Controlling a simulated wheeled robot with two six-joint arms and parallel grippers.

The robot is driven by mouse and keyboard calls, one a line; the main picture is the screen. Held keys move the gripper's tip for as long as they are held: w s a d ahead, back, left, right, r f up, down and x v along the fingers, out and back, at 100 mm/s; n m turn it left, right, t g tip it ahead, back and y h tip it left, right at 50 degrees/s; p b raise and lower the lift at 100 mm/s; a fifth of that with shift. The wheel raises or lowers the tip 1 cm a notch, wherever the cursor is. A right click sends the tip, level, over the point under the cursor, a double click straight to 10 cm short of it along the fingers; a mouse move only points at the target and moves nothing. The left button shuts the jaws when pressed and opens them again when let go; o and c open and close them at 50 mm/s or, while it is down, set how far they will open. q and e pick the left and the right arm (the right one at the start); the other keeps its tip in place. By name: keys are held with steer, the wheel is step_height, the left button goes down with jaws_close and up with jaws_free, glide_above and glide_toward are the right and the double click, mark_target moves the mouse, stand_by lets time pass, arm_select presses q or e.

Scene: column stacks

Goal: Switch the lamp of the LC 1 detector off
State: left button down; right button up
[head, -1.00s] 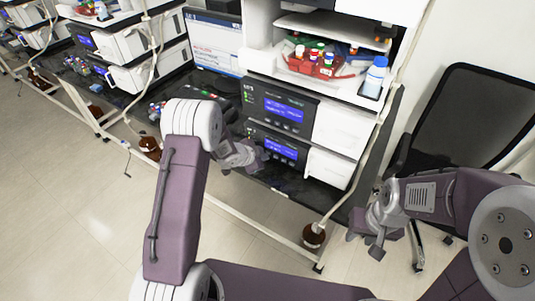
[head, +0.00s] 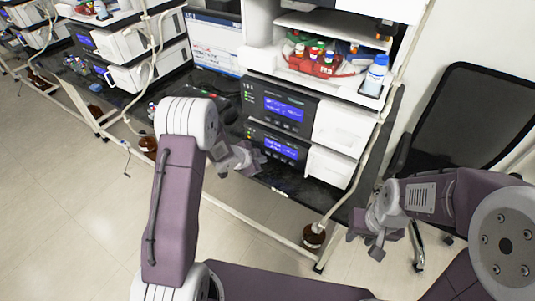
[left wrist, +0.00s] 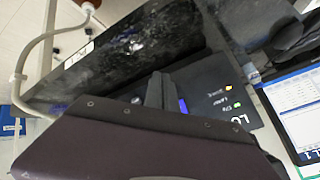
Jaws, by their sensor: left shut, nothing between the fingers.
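The detector stack stands on the black bench, with an upper module (head: 285,108) and a lower module (head: 280,147), each with a lit blue display and small lamps at its left edge. In the left wrist view a dark panel (left wrist: 205,95) carries an orange light (left wrist: 228,88), a green light (left wrist: 238,104) and a partly hidden label starting "L". My left gripper (head: 260,162) is shut and empty in front of the lower module; its finger (left wrist: 158,92) hides part of that panel. Contact cannot be told. My right gripper (head: 364,245) hangs right of the bench, open and empty.
A monitor (head: 215,45) stands left of the stack. A brown bottle (head: 314,236) stands below the bench corner. A black chair (head: 475,110) is at the right.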

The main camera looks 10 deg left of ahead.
arm_select(q)
steer(key=s, duration=0.1)
steer(key=s+a+b, duration=0.1)
steer(key=s, duration=0.2)
steer(key=shift+s+a, duration=0.3)
steer(key=shift+a, duration=0.1)
stand_by(0.5)
